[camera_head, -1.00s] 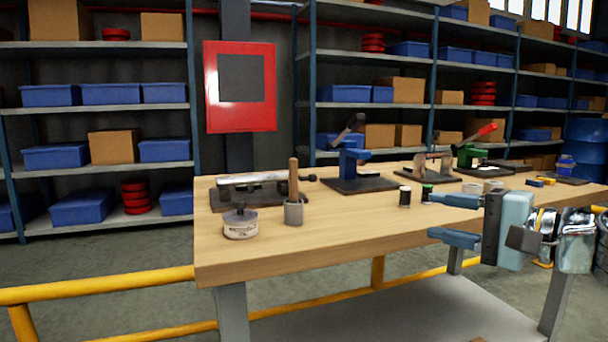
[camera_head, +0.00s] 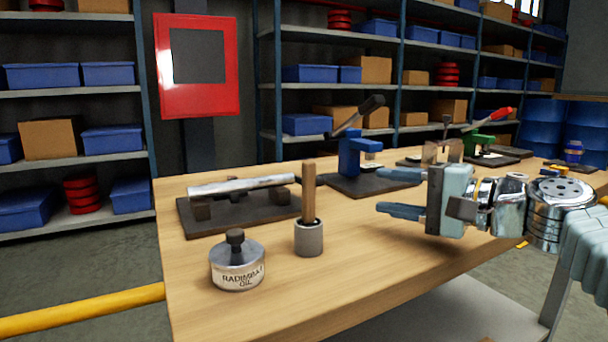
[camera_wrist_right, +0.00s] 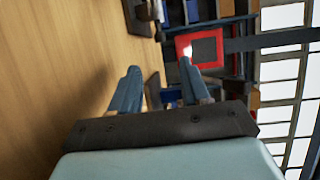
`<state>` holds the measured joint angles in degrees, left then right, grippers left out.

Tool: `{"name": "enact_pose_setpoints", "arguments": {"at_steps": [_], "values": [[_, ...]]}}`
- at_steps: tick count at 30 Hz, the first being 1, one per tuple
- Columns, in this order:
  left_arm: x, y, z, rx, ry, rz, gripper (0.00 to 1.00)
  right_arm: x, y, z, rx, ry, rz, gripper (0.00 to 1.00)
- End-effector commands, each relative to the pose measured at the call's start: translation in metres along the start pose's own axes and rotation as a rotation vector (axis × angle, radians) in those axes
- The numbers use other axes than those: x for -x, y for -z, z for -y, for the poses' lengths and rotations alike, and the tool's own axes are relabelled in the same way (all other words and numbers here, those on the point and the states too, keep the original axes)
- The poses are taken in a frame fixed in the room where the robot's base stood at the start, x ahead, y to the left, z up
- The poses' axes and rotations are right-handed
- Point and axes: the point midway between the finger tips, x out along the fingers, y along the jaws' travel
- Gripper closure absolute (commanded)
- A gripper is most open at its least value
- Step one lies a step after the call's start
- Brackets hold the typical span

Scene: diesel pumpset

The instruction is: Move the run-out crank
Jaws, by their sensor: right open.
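A grey metal shaft (camera_head: 240,186), which looks like the run-out crank, lies across two dark blocks on a dark plate (camera_head: 235,219) at the left of the workbench. Its right end is partly behind the wooden handle. My right gripper (camera_head: 383,192) is open and empty, above the bench to the right of the shaft and apart from it. In the right wrist view its two blue fingers (camera_wrist_right: 158,68) stand apart with nothing between them. My left gripper is not in view.
A wooden handle (camera_head: 308,188) stands in a grey cup (camera_head: 309,240) in front of the shaft. An oil can (camera_head: 237,270) stands at the front left. A blue press (camera_head: 349,158) stands behind. The bench (camera_head: 350,275) is clear at front centre.

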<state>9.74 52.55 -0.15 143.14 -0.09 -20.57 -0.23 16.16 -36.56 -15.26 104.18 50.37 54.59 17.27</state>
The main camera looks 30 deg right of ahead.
Motion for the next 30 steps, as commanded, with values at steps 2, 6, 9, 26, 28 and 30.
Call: {"name": "enact_pose_setpoints", "arguments": {"at_steps": [2,6,9,26,28,30], "values": [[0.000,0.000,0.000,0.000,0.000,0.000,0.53,0.000,0.000,0.000,0.000,0.000,0.000,0.54],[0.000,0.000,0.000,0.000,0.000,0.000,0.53,-0.004,0.000,0.000,0.000,-0.001,0.001,0.54],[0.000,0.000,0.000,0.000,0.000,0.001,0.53,-0.016,0.000,0.000,-0.001,-0.001,0.002,0.54],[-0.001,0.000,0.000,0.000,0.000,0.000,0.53,-0.127,0.000,0.000,0.000,-0.001,0.001,0.54],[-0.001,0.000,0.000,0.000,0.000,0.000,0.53,-0.133,0.000,0.000,0.000,-0.001,0.001,0.54],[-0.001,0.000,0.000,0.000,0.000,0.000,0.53,-0.137,0.000,0.000,0.000,-0.001,0.000,0.54]]}}
